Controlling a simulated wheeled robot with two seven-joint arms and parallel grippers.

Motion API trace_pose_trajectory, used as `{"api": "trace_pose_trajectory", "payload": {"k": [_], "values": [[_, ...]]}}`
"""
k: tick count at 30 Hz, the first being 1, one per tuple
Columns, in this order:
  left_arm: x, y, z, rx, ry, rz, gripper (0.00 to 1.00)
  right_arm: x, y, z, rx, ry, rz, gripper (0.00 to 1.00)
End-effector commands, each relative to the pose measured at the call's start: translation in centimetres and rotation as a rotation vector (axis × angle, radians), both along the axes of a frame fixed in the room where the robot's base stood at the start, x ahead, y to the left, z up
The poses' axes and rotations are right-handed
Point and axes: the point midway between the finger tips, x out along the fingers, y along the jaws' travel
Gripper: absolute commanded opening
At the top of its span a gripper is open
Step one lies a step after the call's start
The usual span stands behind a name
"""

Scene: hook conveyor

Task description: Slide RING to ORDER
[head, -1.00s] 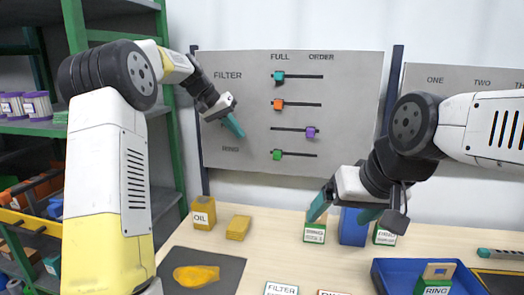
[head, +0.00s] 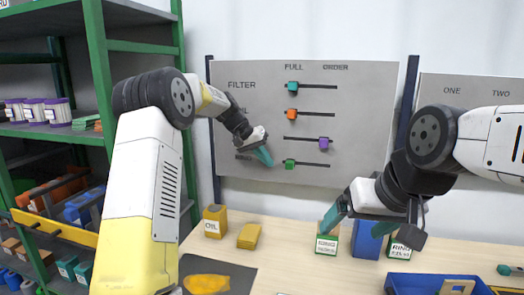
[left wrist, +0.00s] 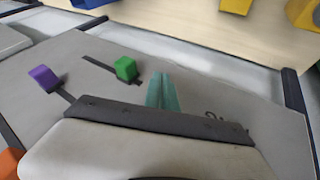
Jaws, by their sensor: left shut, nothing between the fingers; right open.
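The green slider knob (head: 290,164) sits at the left, FULL end of the bottom slot, in the RING row of the grey board (head: 350,140). The slot (head: 312,165) runs right towards the ORDER column. My left gripper (head: 266,159) is shut and empty, just left of the green knob, partly covering the RING label (head: 243,157). In the left wrist view the shut fingers (left wrist: 165,92) show beside the green knob (left wrist: 126,68), with a small gap seen; depth is hard to tell. My right gripper (head: 352,216) is open and empty over the table.
Above are a teal knob (head: 292,85) and an orange knob (head: 292,114) at the FULL end. A purple knob (head: 323,143) is at the ORDER end. Boxes and a blue tray (head: 400,284) stand on the table. A green-framed shelf (head: 98,100) is at the left.

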Motion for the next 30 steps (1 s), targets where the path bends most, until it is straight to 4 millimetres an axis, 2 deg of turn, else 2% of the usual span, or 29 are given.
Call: {"api": "trace_pose_trajectory", "payload": {"k": [3,8,23,26,30], "values": [[-0.5,-2.1,0.1,0.000,-0.001,-0.003,0.00,0.0,0.0,0.0,0.000,0.000,0.000,0.87],[-0.8,-3.5,0.1,0.000,0.000,-0.002,0.00,0.0,0.0,0.0,0.000,0.000,0.000,0.87],[-0.9,-4.4,0.1,0.000,0.000,-0.002,0.00,0.0,0.0,0.0,0.000,0.000,0.000,0.87],[-1.4,-6.2,0.1,0.000,0.002,-0.006,0.00,0.0,0.0,0.0,0.000,0.000,0.000,0.87],[-2.1,-10.0,0.1,0.000,0.000,-0.007,0.00,0.0,0.0,0.0,0.000,0.000,0.000,0.87]]}}
